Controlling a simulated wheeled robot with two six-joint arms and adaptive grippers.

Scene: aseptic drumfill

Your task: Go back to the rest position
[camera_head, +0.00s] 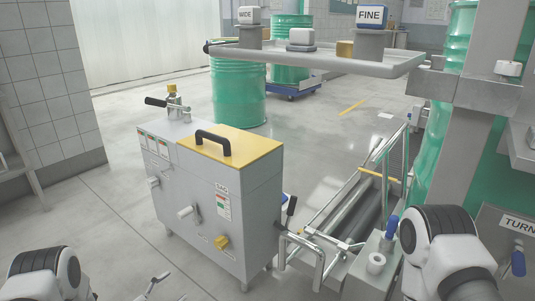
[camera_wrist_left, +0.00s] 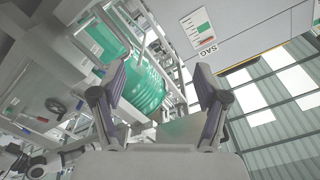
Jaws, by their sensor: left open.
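My left gripper (camera_head: 160,284) shows only in part at the bottom edge of the head view, in front of the grey cabinet (camera_head: 186,233). In the left wrist view the same gripper (camera_wrist_left: 160,76) has its two dark fingers spread wide, with nothing between them. The cabinet's face with the SAG label (camera_wrist_left: 203,32) is beyond the fingers in that view, apart from them. My right arm shows at the bottom right of the head view; its gripper is out of view.
The cabinet has a yellow top panel (camera_head: 240,147) with a black handle. A roller conveyor (camera_head: 350,213) with rails stands to its right. A shelf (camera_head: 310,57) carries blocks marked WIDE and FINE. Green drums (camera_head: 238,95) stand behind. Open floor (camera_head: 75,225) lies left of the cabinet.

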